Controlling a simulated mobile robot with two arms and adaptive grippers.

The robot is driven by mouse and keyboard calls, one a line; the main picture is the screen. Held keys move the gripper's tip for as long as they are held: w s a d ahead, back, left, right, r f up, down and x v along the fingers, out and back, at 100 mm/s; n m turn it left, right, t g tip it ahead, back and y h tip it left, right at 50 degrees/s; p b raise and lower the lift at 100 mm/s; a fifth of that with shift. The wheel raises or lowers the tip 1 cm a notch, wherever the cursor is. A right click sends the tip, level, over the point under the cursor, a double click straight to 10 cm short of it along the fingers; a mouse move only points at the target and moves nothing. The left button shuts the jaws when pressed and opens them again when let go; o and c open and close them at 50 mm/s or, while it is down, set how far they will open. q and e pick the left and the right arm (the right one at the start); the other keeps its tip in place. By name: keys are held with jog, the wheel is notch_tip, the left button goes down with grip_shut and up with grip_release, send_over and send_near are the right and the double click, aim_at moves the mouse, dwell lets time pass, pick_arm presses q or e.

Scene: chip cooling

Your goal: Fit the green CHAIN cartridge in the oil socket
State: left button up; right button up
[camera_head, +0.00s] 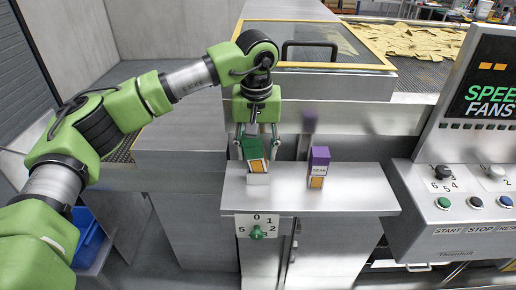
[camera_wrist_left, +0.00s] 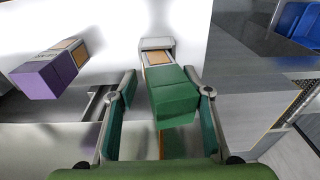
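The green cartridge (camera_head: 251,148) has an orange label on its lower part. It stands, slightly tilted, in or on a small pale metal socket (camera_head: 258,179) on the steel shelf; I cannot tell how deep it sits. My left gripper (camera_head: 257,134) is just above and around the cartridge's top. The left wrist view shows the green cartridge (camera_wrist_left: 173,97) between the open fingers (camera_wrist_left: 166,88), close to the right finger, with a clear gap to the left one. The socket (camera_wrist_left: 156,43) shows beyond it. My right gripper is in neither view.
A purple cartridge (camera_head: 319,162) with an orange label stands to the right on the shelf (camera_head: 355,195). A green dial (camera_head: 257,233) is on the shelf's front. A control panel (camera_head: 465,185) with knobs and buttons stands at the right. The shelf's right part is bare.

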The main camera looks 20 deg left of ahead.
pick_arm(q)
jog(key=shift+w+r, duration=0.1)
jog(key=shift+w, duration=0.15)
jog(key=shift+r, duration=0.1)
jog(key=shift+s+d+r, duration=0.2)
jog(key=shift+s+r, duration=0.1)
jog(key=shift+r, duration=0.15)
jog(key=r, duration=0.3)
jog(key=r+b, duration=0.1)
jog(key=r, duration=0.3)
jog(key=s+r, duration=0.1)
jog(key=r, duration=0.2)
jog(key=shift+d+r, duration=0.15)
jog(key=shift+r, duration=0.6)
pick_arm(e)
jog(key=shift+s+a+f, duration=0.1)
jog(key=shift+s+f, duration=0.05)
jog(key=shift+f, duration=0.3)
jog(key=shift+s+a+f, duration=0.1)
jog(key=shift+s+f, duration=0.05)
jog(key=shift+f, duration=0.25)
pick_arm(q)
jog(key=shift+s, duration=0.1)
